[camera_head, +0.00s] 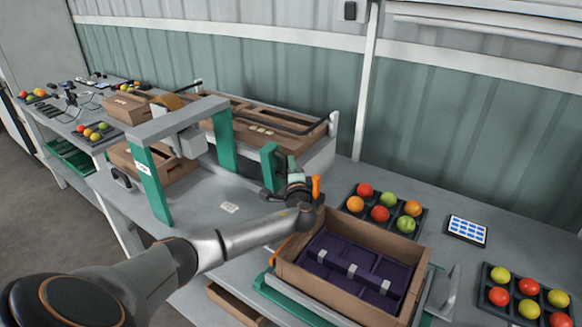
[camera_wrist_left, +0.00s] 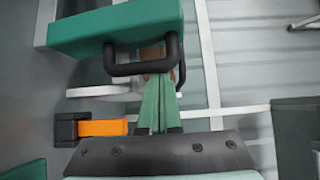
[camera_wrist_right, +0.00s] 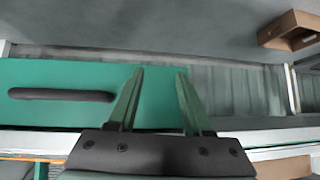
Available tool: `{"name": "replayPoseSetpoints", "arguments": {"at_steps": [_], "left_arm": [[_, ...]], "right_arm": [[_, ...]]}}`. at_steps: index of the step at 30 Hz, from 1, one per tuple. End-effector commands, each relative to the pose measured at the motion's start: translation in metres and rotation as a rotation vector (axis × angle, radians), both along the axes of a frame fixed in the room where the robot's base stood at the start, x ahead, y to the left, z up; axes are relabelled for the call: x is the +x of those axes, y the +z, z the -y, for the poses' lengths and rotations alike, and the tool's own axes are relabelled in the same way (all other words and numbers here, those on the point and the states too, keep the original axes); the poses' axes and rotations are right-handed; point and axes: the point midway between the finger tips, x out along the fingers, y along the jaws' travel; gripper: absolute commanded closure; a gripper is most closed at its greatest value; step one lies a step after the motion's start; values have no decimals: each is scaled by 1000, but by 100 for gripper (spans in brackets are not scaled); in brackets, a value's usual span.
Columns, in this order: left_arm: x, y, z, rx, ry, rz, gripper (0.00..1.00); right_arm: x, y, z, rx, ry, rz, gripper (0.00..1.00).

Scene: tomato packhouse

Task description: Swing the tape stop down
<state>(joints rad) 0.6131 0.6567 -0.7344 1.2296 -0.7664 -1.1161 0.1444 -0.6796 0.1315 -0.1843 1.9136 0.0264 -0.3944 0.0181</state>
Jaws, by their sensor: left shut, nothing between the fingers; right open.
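An orange tab (camera_head: 316,187) stands upright beside my left wrist in the head view; I cannot tell for sure that it is the tape stop. An orange tab on a dark block (camera_wrist_left: 103,128) lies left of the fingers in the left wrist view. My left gripper (camera_head: 292,168) is shut and empty, beside a green upright piece (camera_head: 268,165). In the left wrist view, its fingertips (camera_wrist_left: 160,80) are close to a black bar handle (camera_wrist_left: 143,56) on a green block (camera_wrist_left: 115,28); contact is unclear. My right gripper (camera_wrist_right: 159,72) is open and empty, before a green panel (camera_wrist_right: 60,105).
A grey and green frame (camera_head: 180,120) spans the bench left of my left gripper. A cardboard box (camera_head: 345,292) with a purple insert stands to its right. The green panel has a dark handle (camera_wrist_right: 60,94).

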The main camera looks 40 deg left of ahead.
Motion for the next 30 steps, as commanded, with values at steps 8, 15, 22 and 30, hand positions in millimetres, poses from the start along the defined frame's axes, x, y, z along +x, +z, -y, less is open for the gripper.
{"name": "replayPoseSetpoints", "arguments": {"at_steps": [8, 15, 22, 30], "left_arm": [[-1, 1, -2, 1, 5, 0, 100], [-9, 0, 7, 1, 2, -1, 100], [-35, -1, 36, -1, -1, -1, 100], [-69, -1, 73, -3, 0, 0, 100]], "right_arm": [[0, 1, 0, 0, 0, 1, 50], [0, 1, 0, 0, 0, 1, 50], [0, 1, 0, 0, 0, 1, 50], [0, -2, 0, 0, 0, 1, 50]]}}
